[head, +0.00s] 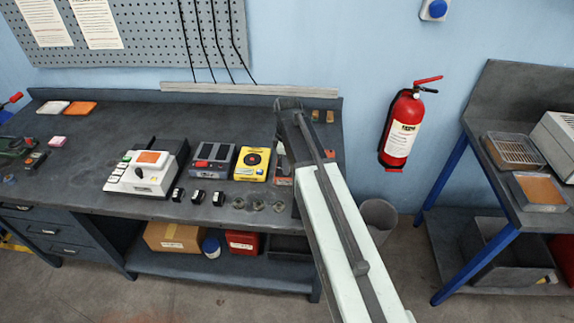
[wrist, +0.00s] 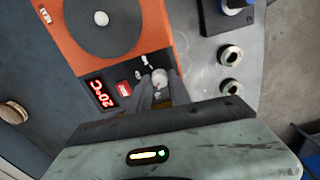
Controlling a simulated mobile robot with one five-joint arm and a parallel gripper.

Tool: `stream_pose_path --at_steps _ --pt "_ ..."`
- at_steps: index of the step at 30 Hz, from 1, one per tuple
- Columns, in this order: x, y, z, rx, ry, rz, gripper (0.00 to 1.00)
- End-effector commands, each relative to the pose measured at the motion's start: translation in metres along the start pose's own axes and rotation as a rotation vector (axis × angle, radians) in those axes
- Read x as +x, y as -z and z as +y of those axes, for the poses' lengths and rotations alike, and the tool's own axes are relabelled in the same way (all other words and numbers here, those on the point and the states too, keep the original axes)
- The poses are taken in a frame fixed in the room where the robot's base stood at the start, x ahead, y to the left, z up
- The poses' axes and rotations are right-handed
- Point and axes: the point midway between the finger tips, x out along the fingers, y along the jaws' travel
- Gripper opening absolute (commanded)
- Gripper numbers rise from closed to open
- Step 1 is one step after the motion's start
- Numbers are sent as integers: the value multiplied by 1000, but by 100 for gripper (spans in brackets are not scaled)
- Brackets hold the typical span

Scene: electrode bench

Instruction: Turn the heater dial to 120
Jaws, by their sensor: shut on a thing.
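The heater (wrist: 155,30) is an orange unit with a dark round plate, seen at the top of the wrist view. Its front panel carries a lit red display (wrist: 97,90) that appears to read 20°C, a red switch (wrist: 124,88) and a small pale dial (wrist: 158,76) with white marks around it. My gripper (wrist: 161,90) has its two fingers on either side of the dial and is shut on it. The dial's pointer and its exact setting cannot be made out. In the head view my arm hides the gripper and most of the heater.
Several round metal fittings (wrist: 230,55) sit close beside the heater. In the head view, a yellow unit (head: 252,164) and a grey unit (head: 211,162) stand left of my arm. A fire extinguisher (head: 402,127) hangs on the wall to the right.

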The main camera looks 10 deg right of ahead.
Motion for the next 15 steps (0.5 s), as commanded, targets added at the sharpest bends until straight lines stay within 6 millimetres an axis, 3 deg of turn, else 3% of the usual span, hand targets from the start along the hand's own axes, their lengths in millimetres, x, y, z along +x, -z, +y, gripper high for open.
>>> stream_pose_path --at_steps 15 --pt "0 0 0 490 -1 0 0"
